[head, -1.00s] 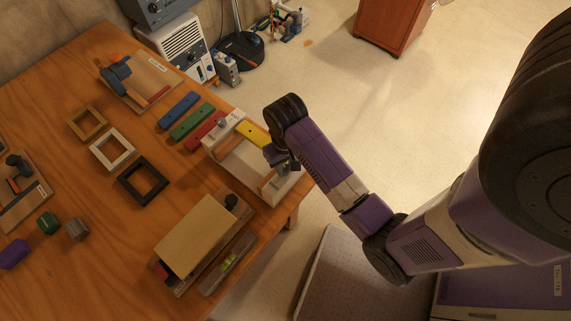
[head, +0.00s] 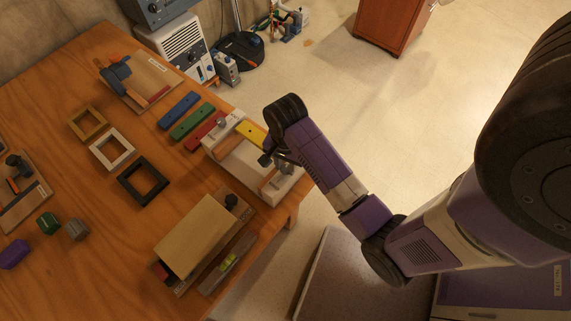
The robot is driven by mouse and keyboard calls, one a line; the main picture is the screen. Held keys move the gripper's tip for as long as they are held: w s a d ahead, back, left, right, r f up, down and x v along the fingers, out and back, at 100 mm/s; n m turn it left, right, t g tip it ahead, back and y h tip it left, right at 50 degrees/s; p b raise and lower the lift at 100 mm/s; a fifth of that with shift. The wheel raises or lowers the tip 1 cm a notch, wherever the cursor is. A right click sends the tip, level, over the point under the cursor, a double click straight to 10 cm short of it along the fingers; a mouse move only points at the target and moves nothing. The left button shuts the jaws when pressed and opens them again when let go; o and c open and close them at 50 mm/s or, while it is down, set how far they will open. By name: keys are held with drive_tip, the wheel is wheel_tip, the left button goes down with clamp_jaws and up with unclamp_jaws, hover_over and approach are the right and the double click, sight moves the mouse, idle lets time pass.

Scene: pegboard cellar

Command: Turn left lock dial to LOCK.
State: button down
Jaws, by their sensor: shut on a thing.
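A pale open-topped fixture (head: 240,163) stands at the table's right edge, with a yellow bar (head: 252,133) across its far part. A grey knob-like dial (head: 221,122) shows on its far left end, apart from my gripper. My gripper (head: 270,160) is over the fixture's right side, shut on what seems to be another lock dial, mostly hidden by the fingers and wrist. I cannot read any LOCK mark or the dial's pointer at this size.
Blue, green and red bars (head: 190,123) lie left of the fixture. Square frames (head: 143,181) lie farther left. A wooden box-like block (head: 196,235) stands in front, with a level-like strip (head: 227,262) beside it.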

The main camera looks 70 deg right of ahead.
drive_tip(key=shift+m, duration=1.6)
drive_tip(key=c, duration=1.1)
unclamp_jaws()
